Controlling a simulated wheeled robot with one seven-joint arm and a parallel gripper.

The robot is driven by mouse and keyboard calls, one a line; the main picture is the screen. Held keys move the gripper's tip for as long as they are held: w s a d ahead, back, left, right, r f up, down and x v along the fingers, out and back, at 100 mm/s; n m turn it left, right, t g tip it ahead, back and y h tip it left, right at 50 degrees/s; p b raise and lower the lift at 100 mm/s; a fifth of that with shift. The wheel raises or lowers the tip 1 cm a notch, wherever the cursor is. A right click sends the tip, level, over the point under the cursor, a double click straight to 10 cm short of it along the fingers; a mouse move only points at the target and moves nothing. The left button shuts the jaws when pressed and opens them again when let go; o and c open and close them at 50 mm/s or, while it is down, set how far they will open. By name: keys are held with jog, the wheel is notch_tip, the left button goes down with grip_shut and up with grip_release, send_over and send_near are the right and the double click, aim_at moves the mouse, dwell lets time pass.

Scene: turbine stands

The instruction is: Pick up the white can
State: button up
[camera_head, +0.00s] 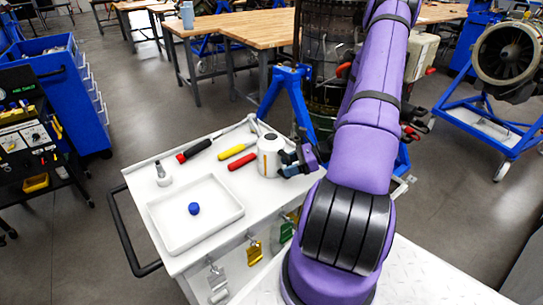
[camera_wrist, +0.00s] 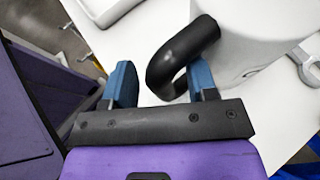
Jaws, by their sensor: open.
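The white can (camera_head: 269,158) stands on the white cart top in the head view, with a dark spot on its top. In the wrist view its white body (camera_wrist: 252,40) fills the upper right, and a thick black curved handle (camera_wrist: 182,54) sticks out from it. My gripper (camera_head: 297,161) is right beside the can, on its right in the head view. In the wrist view my gripper (camera_wrist: 162,78) is open, with the black handle between its two blue fingers. The right finger is close to the can's body; I cannot tell whether it touches.
The white cart (camera_head: 152,253) also bears a white tray (camera_head: 167,239) with a blue knob-like piece (camera_head: 194,208), a small grey fitting (camera_head: 162,177), and red (camera_head: 243,160), yellow (camera_head: 236,151) and red-black (camera_head: 194,149) tools. A wrench (camera_wrist: 307,61) lies near the can.

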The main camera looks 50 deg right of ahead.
jog(key=shift+c, duration=0.3)
grip_shut()
jog(key=shift+r, duration=0.1)
jog(key=shift+r, duration=4.95)
jog(key=c, duration=0.6)
grip_release()
jog(key=shift+c, duration=1.2)
grip_shut()
